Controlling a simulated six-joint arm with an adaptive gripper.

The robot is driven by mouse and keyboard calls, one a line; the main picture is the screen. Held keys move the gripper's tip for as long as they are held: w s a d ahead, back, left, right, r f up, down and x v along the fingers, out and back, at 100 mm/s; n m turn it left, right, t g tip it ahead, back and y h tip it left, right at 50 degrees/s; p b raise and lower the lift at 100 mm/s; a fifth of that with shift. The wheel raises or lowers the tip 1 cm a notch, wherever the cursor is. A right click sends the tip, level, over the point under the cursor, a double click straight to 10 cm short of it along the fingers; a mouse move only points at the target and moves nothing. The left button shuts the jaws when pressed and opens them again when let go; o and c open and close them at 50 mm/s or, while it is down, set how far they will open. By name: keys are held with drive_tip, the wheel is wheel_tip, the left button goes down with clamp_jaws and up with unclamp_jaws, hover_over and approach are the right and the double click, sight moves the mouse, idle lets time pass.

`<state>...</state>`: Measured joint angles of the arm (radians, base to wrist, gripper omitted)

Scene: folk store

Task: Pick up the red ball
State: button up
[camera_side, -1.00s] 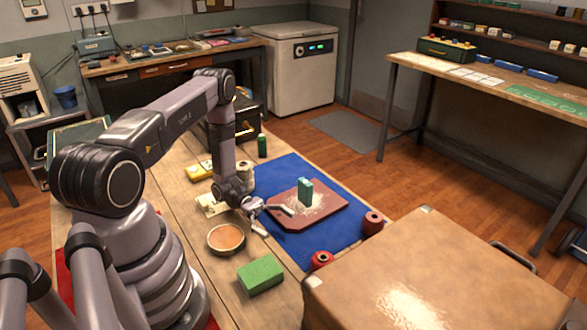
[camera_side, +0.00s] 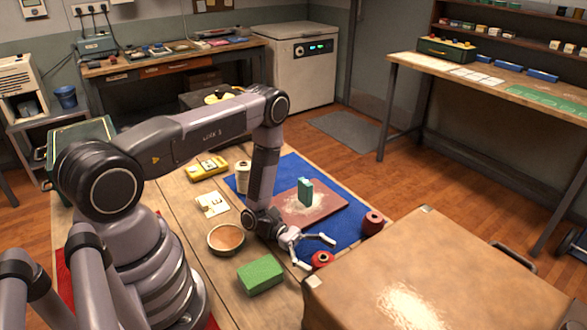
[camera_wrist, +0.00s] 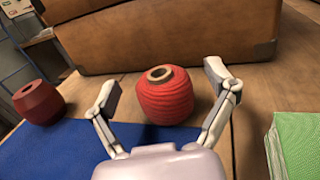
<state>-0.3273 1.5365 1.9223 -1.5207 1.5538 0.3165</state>
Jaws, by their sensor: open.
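The red ball (camera_wrist: 165,98) is a ball of red thread wound on a pale core with a hole in its top. It stands upright on the table beside the blue mat, and it also shows in the side view (camera_side: 321,259). My gripper (camera_side: 317,252) is open, low over the table and directed at the ball. In the wrist view my gripper's fingers (camera_wrist: 163,84) are spread, one on each side of the ball, with visible gaps. The ball's lower front shows between them, and nothing is held.
A darker red spool (camera_wrist: 38,102) stands left of the ball. A brown case (camera_side: 430,285) stands close behind the ball in the wrist view. A green block (camera_side: 260,274) is at the right there. The blue mat (camera_side: 340,190) carries a brown board (camera_side: 325,210) with a teal block.

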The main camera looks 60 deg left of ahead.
drive_tip(key=shift+w+d, duration=0.15)
drive_tip(key=shift+d, duration=0.35)
drive_tip(key=c, duration=1)
drive_tip(key=shift+r, duration=0.1)
